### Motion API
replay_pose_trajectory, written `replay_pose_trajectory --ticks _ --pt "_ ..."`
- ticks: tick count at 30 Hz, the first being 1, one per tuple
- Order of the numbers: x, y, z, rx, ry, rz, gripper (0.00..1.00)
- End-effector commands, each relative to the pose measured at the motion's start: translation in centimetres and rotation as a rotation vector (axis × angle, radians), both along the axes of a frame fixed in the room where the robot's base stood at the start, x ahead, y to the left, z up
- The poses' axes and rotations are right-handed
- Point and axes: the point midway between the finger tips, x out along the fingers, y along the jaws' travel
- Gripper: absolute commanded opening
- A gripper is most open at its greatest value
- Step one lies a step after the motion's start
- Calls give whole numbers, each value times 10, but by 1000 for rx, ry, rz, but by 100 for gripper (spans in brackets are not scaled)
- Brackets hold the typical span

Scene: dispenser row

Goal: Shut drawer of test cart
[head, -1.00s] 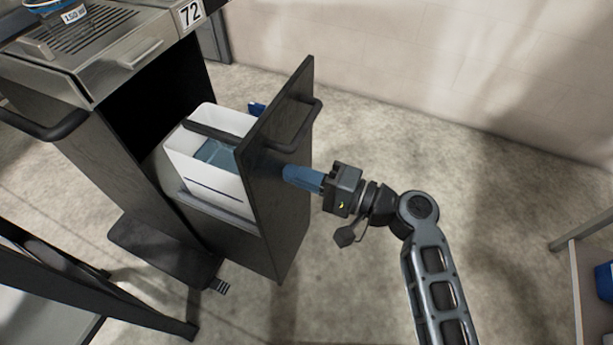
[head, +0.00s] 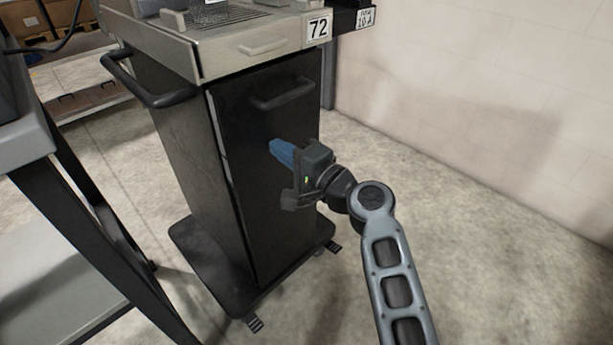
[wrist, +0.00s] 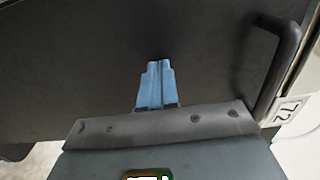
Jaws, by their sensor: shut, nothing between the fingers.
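The test cart is a dark cabinet with a steel top and a "72" label (head: 318,28). Its tall black drawer front (head: 262,190) sits flush, or nearly flush, with the cabinet; a thin light line runs down its left edge. The drawer's black bar handle (head: 282,93) is near the top of the front. My gripper (head: 275,146), with blue fingers, is shut and empty, pointing at the drawer front below the handle. In the wrist view the blue fingertips (wrist: 158,66) are at or very near the black panel (wrist: 110,50); exact contact cannot be told.
A dark-framed table (head: 70,185) stands close on the left. The cart's side push handle (head: 150,88) sticks out at its left. A pale wall (head: 450,80) is on the right, with clear concrete floor (head: 480,240) before it.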

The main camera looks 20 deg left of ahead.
Motion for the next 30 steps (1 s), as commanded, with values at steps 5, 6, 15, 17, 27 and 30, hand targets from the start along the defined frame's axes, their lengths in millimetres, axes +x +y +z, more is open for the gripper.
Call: replay_pose_trajectory --ticks 5,6,15,17,27,30 --pt "7 19 -2 -1 -2 1 0" --pt "8 21 -1 -1 -2 1 0" --pt "10 29 1 0 -1 -1 0" --pt "10 29 2 1 -1 -1 0" --pt "8 30 1 -1 -1 2 0" --pt "7 26 1 0 -1 3 0"
